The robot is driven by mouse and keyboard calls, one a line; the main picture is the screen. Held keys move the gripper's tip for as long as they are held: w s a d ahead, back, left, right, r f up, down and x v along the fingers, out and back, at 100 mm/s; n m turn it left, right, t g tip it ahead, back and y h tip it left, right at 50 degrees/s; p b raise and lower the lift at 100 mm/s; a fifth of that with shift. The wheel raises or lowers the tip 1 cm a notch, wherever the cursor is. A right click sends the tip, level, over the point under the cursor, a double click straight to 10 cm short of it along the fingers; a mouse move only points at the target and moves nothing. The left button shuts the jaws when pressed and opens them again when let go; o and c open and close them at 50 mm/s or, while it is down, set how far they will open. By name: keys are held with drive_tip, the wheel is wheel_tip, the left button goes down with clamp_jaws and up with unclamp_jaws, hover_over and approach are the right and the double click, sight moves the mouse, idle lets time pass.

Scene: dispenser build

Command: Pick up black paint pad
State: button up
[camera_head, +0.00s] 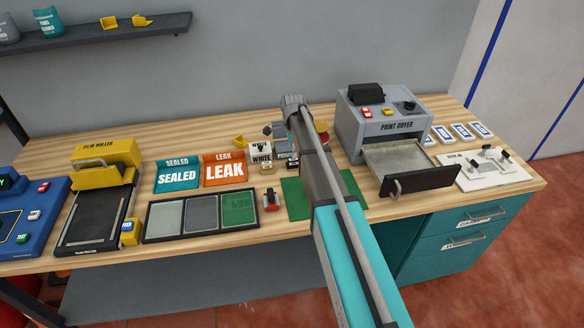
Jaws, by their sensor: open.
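A small dark block with a pale label (292,163) sits on the bench just right of the white block marked WHITE (261,158). It may be the black paint pad, but my arm partly covers it and its label is not readable. My gripper (281,141) is open, around the back of the bench near these blocks. My own arm hides much of it, and its fingertips are not clear. I cannot tell whether it touches either block.
A green mat (297,208) lies in front, partly under my arm. The grey paint dryer (388,125) stands right with its drawer (402,164) out. SEALED (177,175) and LEAK (224,170) signs, a three-panel tray (149,232) and a yellow film roller (105,153) stand left.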

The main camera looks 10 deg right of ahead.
sight(293, 160)
drive_tip(key=shift+f, duration=0.15)
drive_tip(key=shift+f+b, duration=2.45)
drive_tip(key=shift+b, duration=0.15)
clamp_jaws()
